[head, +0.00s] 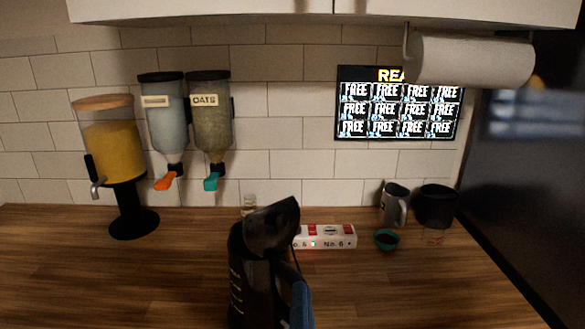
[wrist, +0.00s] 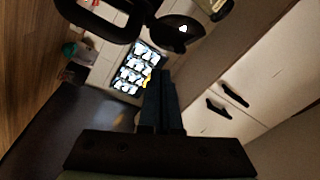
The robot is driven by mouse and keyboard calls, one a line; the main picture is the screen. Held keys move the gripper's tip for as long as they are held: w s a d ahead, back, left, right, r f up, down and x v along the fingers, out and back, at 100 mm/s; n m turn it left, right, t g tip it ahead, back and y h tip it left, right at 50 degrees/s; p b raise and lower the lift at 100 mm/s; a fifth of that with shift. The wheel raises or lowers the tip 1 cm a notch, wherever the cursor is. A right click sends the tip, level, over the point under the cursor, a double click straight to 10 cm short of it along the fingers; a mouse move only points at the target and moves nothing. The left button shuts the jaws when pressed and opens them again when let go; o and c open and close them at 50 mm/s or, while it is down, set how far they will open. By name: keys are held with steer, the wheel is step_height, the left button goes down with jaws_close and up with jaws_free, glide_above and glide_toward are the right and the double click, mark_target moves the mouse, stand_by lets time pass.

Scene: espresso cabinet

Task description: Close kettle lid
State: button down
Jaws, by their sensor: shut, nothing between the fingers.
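The black kettle (head: 250,285) stands on the wooden counter in the lower middle of the head view, with pale marks down its side. Its black lid (head: 272,226) is raised and tilted at the top. In the wrist view, a dark curved part, apparently the kettle handle (wrist: 128,28), and a dark rounded piece with a bright glint, apparently the lid (wrist: 180,36), show at the top. My gripper (wrist: 161,76) is shut and empty, its blue fingers pointing toward that rounded piece. Blue of my gripper (head: 300,302) shows beside the kettle's right side. Contact cannot be told.
A power strip (head: 335,237) lies behind the kettle. A teal bowl (head: 386,240), grey pitcher (head: 393,204) and black container (head: 436,206) stand at back right. A juice dispenser (head: 113,150) stands at left. A paper towel roll (head: 470,60) hangs above.

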steer(key=s+d+r+m+g+p, duration=0.15)
steer(key=s+r+m+p, duration=0.4)
steer(key=p, duration=0.95)
steer(key=g+p, duration=0.2)
steer(key=p, duration=0.4)
glide_toward(290, 232)
step_height(290, 232, up, 3)
steer(key=w+d, duration=0.1)
steer(key=w, duration=0.2)
steer(key=shift+w+a+f+n+t, duration=0.15)
steer(key=shift+w+a+n+t, duration=0.1)
steer(key=shift+w+a+n, duration=0.15)
steer(key=shift+w+p, duration=0.15)
steer(key=shift+p, duration=0.15)
